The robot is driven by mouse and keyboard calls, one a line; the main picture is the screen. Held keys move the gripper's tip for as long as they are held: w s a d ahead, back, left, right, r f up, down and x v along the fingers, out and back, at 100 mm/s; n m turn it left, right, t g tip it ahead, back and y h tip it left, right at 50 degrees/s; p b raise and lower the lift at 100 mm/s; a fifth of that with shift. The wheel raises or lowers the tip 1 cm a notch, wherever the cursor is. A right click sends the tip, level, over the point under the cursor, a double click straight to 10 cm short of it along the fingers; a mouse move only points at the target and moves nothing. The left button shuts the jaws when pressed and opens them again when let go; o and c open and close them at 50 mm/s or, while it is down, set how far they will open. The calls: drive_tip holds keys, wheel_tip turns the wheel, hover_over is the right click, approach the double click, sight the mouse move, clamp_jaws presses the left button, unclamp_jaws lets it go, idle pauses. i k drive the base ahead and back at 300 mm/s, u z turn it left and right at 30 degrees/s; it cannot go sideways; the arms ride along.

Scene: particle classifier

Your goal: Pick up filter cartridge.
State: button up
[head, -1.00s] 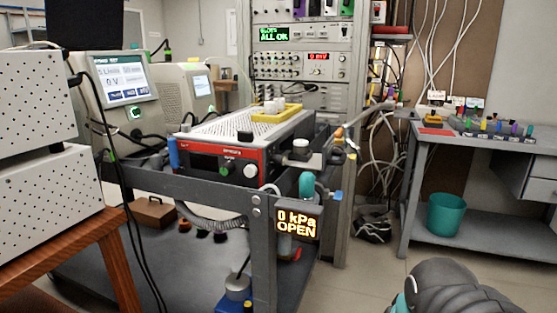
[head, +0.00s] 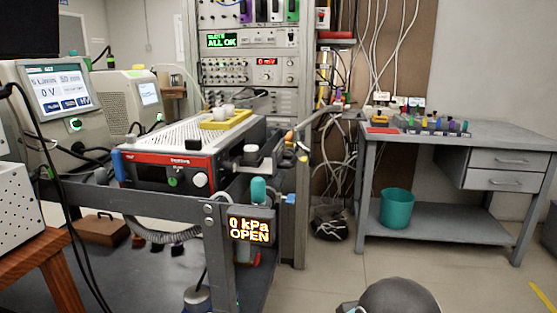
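A yellow tray (head: 213,125) lies on top of the red-fronted instrument (head: 165,172). Small white cylindrical pieces (head: 228,109) stand on it; they may be filter cartridges, but they are too small to tell. Another short white cylinder (head: 251,149) with a dark base sits at the instrument's right end. I cannot tell which piece, if any, is the filter cartridge. A dark rounded part of my arm shows at the bottom edge, right of centre. My gripper is not in view.
The grey cart (head: 215,250) carries the instrument and a display (head: 250,230) reading "0 kPa OPEN". A grey workbench (head: 480,135) with coloured small items stands right, a teal bin (head: 396,208) on its lower shelf. Floor is clear before the bench.

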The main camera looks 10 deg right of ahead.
sight(252, 152)
drive_tip(key=u, duration=3.85)
drive_tip(key=k, duration=1.05)
drive_tip(key=z, duration=1.7)
